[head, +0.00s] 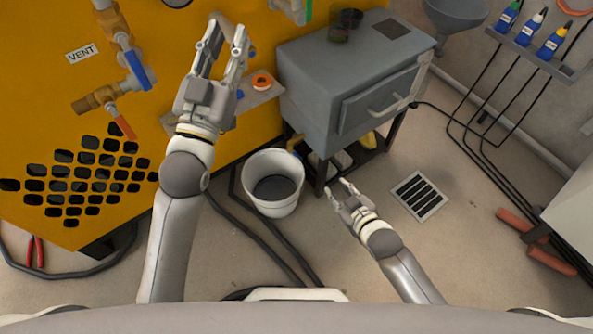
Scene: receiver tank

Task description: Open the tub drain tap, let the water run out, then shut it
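A grey tub (318,75) on a dark stand is right of the yellow cabinet, with a handled panel on its front. A small yellow part (295,145) shows low at its left side by the bucket rim; I cannot tell if it is the drain tap's handle or how it is set. A white bucket (272,207) stands on the floor below, its inside dark grey; I cannot tell if it holds water. My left gripper (228,30) is open and empty, in front of the yellow cabinet. My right gripper (339,188) is open and empty, right of the bucket.
The yellow cabinet (40,95) carries brass valves with a blue lever (137,70) and a red lever (123,124). A small shelf (250,100) holds an orange roll. Hoses cross the floor near the bucket. A floor grate (419,196) lies right.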

